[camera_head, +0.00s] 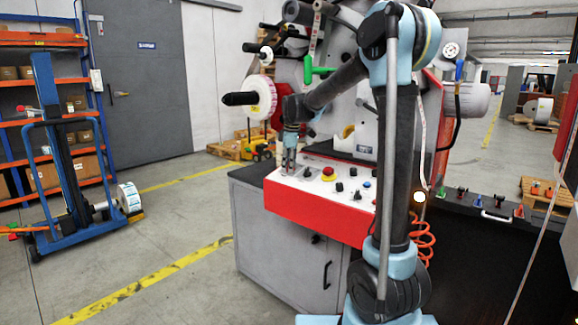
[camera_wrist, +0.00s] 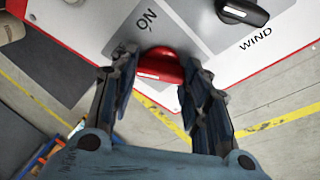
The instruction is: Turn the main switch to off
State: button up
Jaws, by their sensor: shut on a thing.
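In the head view my gripper (camera_head: 289,163) points down at the left end of the white-topped, red-fronted control panel (camera_head: 290,206). The knob is hidden there behind the fingers. The knob's exact pointing direction and any OFF mark are not clear.
A black knob (camera_wrist: 243,11) marked WIND sits near the red one. Further along the panel are a red and yellow emergency button (camera_head: 328,173) and several small knobs. A white and pink reel (camera_head: 262,97) sticks out above the panel. A grey cabinet stands below.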

jog(key=shift+w+d, duration=0.1)
jog(key=shift+w, duration=0.05)
jog(key=o, duration=1.1)
jog(key=shift+c, duration=0.2)
jog(key=v, duration=0.5)
jog(key=shift+s+d, duration=0.15)
jog(key=shift+s, duration=0.25)
jog(key=s+d, duration=0.3)
jog(key=s, duration=0.7)
jog(key=shift+s+d, duration=0.3)
